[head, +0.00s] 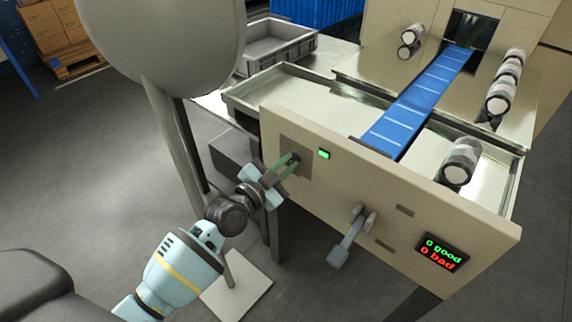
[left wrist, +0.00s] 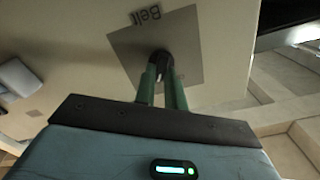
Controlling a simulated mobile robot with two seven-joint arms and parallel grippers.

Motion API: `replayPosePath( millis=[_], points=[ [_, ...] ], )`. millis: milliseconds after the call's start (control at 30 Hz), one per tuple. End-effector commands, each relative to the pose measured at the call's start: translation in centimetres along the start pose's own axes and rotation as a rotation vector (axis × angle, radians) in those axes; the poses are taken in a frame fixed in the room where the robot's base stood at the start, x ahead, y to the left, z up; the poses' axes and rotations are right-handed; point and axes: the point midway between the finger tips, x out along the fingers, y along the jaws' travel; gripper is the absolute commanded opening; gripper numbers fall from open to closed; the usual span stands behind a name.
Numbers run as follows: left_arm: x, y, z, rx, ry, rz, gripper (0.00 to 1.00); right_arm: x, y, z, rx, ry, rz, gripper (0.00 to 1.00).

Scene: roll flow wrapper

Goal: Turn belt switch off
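The belt switch (left wrist: 161,62) is a small dark knob on a grey plate (left wrist: 188,45) labelled "Belt" on the machine's beige front panel. In the head view the plate (head: 296,147) sits left of a lit green indicator (head: 323,154). My left gripper (head: 288,164) reaches the plate, and its two green fingers (left wrist: 162,82) stand on either side of the knob, close to it. Whether they press on the knob I cannot tell. The knob is mostly hidden behind the fingers in the head view. My right gripper is not in view.
A blue conveyor belt (head: 417,106) runs behind the panel, with several rolls (head: 461,160) on the metal beds beside it. A grey lever (head: 346,243) and a display (head: 442,252) reading "0 good, 0 bad" are farther right. A grey crate (head: 276,49) stands behind.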

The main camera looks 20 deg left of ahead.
Motion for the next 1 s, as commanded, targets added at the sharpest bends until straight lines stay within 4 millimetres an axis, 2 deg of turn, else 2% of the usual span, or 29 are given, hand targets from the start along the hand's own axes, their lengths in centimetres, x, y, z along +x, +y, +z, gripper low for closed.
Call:
replayPosePath(
  millis=[267, 467, 1000],
  points=[
    [-0.02, -0.01, 0.01, -0.015, 0.0, 0.0, 0.0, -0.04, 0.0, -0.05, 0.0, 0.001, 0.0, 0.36],
    [-0.02, -0.04, -0.01, -0.088, 0.0, 0.001, 0.0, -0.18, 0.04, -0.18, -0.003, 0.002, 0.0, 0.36],
    [-0.02, -0.36, 0.12, -0.555, -0.001, 0.001, 0.0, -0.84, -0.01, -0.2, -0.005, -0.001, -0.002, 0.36]
  ],
)
